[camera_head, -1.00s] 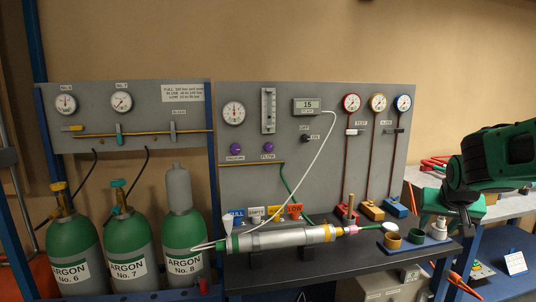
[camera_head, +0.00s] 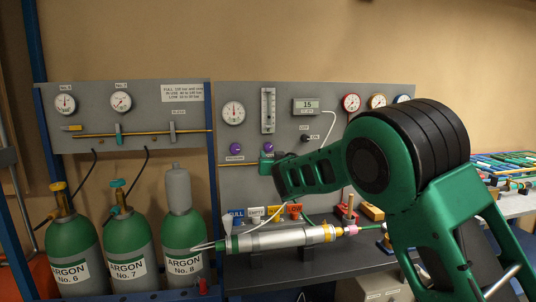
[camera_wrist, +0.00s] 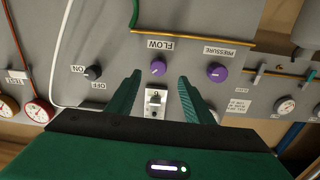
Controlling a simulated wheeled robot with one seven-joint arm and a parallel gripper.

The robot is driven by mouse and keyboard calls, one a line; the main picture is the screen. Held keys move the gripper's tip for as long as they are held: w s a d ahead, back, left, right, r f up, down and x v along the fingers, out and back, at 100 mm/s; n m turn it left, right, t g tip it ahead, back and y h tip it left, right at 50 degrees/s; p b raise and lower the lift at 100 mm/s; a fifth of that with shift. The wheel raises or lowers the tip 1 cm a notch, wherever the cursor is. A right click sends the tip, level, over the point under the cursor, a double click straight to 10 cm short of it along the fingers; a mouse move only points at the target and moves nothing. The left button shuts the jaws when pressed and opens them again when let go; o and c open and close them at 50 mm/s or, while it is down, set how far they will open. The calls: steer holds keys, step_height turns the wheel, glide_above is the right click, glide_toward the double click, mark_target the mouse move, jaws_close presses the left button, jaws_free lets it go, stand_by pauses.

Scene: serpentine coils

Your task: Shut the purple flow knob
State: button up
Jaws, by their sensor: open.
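The purple flow knob (camera_wrist: 158,68) sits on the grey panel below its upside-down FLOW label in the wrist view. It shows between and just beyond the two green fingertips of my gripper (camera_wrist: 159,78), which is open and empty. In the head view the flow knob (camera_head: 268,147) is partly visible just above my gripper (camera_head: 268,162). Whether the fingers touch it cannot be told. A second purple knob, the pressure knob (camera_wrist: 217,71), is to its right in the wrist view; in the head view the pressure knob (camera_head: 236,148) is to its left.
A black on/off knob (camera_wrist: 93,73) is at left in the wrist view. The flowmeter (camera_head: 268,110) is above the flow knob. A brass pipe (camera_head: 236,165) runs below the knobs. A metal tube furnace (camera_head: 275,239) lies on the bench under my arm. Green argon cylinders (camera_head: 130,248) stand at left.

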mark_target(269, 149)
steer(key=x, duration=0.9)
steer(key=shift+d, duration=0.1)
